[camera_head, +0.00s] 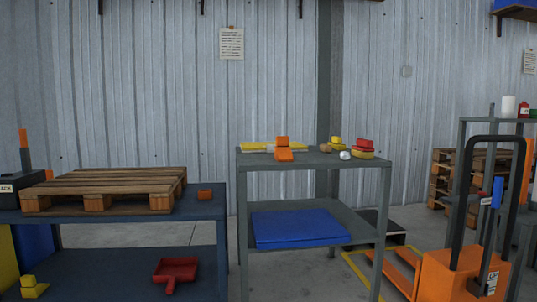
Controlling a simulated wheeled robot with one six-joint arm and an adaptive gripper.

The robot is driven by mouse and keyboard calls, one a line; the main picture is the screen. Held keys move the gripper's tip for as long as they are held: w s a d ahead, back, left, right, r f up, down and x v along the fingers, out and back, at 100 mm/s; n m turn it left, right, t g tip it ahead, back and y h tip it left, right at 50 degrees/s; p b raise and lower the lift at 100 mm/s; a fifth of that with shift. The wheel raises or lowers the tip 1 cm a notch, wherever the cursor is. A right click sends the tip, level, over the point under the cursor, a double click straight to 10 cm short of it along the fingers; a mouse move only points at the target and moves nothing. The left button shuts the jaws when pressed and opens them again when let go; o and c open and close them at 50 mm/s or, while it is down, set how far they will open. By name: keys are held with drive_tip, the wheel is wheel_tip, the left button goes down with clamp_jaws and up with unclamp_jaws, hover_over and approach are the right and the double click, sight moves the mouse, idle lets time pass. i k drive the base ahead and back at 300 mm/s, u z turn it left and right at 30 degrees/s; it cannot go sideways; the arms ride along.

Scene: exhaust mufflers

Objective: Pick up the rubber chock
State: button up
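No thing can be told for certain as the rubber chock at this distance. An orange stepped, wedge-like block (284,154) lies at the front edge of the grey table's top (325,163). A small orange block (205,195) sits on the blue bench right of the pallet. A yellow stepped block (32,287) is on the bench's lower shelf at far left. My gripper is not in view.
A wooden pallet (105,189) covers most of the blue bench (215,213). A red dustpan-like tray (175,272) lies below. Yellow and red pieces (363,149) and a white ball (345,155) share the grey table. An orange pallet truck (450,275) stands at right.

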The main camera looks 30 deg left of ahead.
sight(283, 152)
drive_tip(key=u, duration=0.75)
drive_tip(key=i, duration=1.05)
drive_tip(key=u, duration=0.5)
